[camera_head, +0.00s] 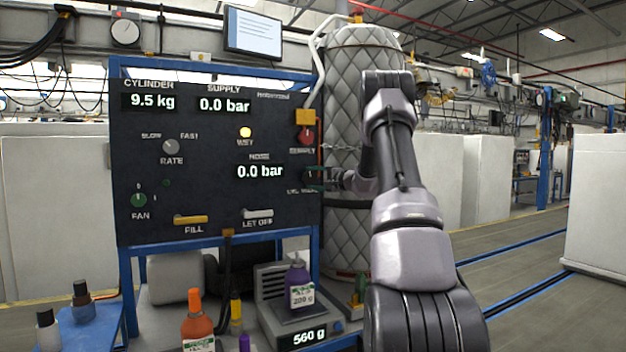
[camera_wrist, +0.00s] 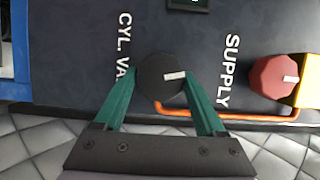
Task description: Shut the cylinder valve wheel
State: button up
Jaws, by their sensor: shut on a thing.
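The cylinder valve wheel (camera_wrist: 152,80) is a dark round knob on the dark panel (camera_wrist: 75,60), beside lettering that begins "CYL. VA". A white mark on it points toward the SUPPLY lettering. My gripper (camera_wrist: 159,74) has its green fingers on opposite sides of the wheel and is shut on it. In the head view my gripper (camera_head: 318,180) reaches the panel's right edge from the right, and the wheel is mostly hidden there. The displays read cylinder 9.5 kg (camera_head: 146,101), supply 0.0 bar (camera_head: 224,105) and another 0.0 bar (camera_head: 260,171).
A red SUPPLY knob (camera_wrist: 272,77) with a yellow block is close to the wheel. An orange tube (camera_wrist: 240,117) runs along the panel edge by my fingers. A quilted tank (camera_head: 345,90) stands behind. Bottles and a scale (camera_head: 300,325) reading 560 g stand below the panel.

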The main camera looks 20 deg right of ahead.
jog(key=shift+f+m+t, duration=0.15)
jog(key=shift+m+t, duration=0.35)
jog(key=shift+m, duration=1)
jog(key=o, duration=1.3)
jog(key=shift+s, duration=0.1)
jog(key=v, duration=1)
jog(key=shift+s+d+f, duration=0.2)
jog(key=shift+s, duration=0.05)
